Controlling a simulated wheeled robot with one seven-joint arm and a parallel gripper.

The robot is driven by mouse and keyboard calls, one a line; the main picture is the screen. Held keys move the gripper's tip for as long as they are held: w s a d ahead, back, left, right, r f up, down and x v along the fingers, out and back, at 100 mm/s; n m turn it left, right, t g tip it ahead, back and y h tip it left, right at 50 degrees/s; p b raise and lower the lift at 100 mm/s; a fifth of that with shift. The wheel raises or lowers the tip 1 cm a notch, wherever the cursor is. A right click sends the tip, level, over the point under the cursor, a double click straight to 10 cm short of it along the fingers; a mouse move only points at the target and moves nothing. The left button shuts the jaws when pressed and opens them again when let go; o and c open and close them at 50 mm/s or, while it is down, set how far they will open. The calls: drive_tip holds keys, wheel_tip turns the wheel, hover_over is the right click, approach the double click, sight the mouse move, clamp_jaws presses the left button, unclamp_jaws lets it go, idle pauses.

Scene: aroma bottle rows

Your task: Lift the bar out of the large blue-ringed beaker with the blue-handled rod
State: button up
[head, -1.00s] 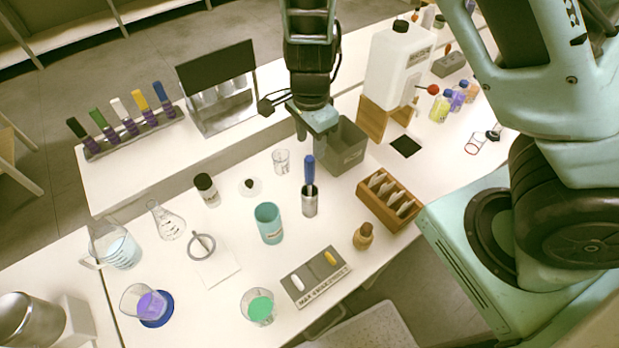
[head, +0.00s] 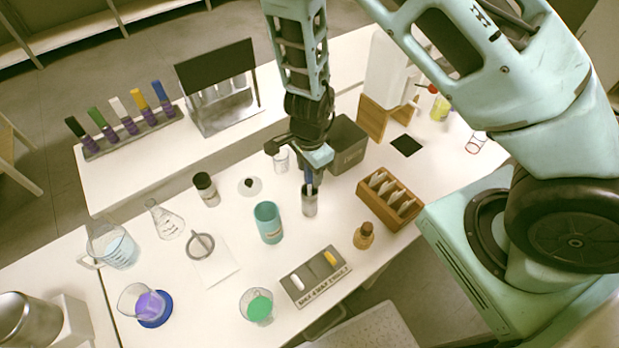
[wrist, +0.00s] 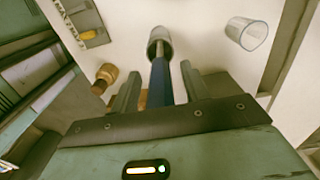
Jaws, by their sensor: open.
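The blue-handled rod (wrist: 160,82) stands in a small metal cup (head: 309,203); the cup also shows in the wrist view (wrist: 160,42). My gripper (head: 311,172) is open above the cup, pointing down. In the wrist view its two fingers (wrist: 160,88) stand on either side of the blue handle, with gaps visible on both sides. A beaker with purple liquid (head: 148,303) stands at the front left with a blue ring or disc (head: 163,317) at its base. I cannot make out a bar inside it.
A teal cup (head: 268,223), a beaker with green liquid (head: 257,306) and a grey tray (head: 306,289) with a white and a yellow bar stand nearby. A wooden box (head: 402,213) and dark bin (head: 349,138) are close to my gripper. A glass jug (head: 112,245) stands left.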

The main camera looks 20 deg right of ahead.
drive_tip(key=c, duration=1)
